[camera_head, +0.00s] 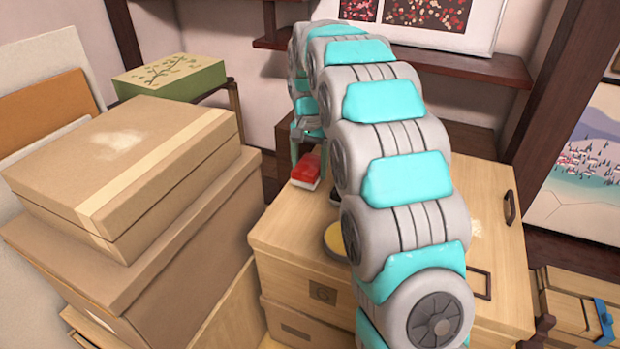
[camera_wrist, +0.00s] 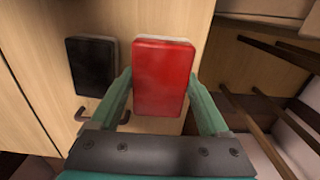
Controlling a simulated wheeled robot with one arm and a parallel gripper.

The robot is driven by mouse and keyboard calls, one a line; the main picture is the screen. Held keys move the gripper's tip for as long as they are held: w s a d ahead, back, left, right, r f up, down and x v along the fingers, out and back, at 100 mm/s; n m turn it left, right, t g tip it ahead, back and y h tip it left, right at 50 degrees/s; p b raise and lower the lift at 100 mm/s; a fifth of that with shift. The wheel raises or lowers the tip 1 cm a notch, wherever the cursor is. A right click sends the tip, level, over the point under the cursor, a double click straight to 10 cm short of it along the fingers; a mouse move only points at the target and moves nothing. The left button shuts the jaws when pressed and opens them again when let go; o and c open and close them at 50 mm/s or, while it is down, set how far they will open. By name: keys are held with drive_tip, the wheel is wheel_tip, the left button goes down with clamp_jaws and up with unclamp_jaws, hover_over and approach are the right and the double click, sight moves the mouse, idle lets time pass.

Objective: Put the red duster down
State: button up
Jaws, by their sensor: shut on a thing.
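The red duster (camera_wrist: 163,78) is a red block with a pale underside, between the two fingers of my gripper (camera_wrist: 163,98) in the wrist view. My gripper is shut on it, with one finger at each side. In the head view the red duster (camera_head: 307,168) shows beside my arm, over the back left part of the wooden chest (camera_head: 285,228). I cannot tell whether it touches the top. A black duster (camera_wrist: 91,66) lies left of it on the wood in the wrist view, apart from it.
A round yellow-topped thing (camera_head: 336,238) is on the chest, partly behind my arm. Stacked cardboard boxes (camera_head: 130,165) stand at the left, higher than the chest. A green box (camera_head: 170,76) is behind them. A dark shelf (camera_head: 480,68) is on the back wall.

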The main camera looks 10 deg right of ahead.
sight(309, 164)
drive_tip(key=shift+f, duration=2.1)
drive_tip(key=shift+f, duration=0.1)
drive_tip(key=o, duration=1)
drive_tip(key=shift+o, duration=0.2)
wheel_tip(309, 164, up, 11)
drive_tip(key=shift+b, duration=0.35)
drive_tip(key=shift+r, duration=0.6)
drive_tip(key=shift+s, duration=0.1)
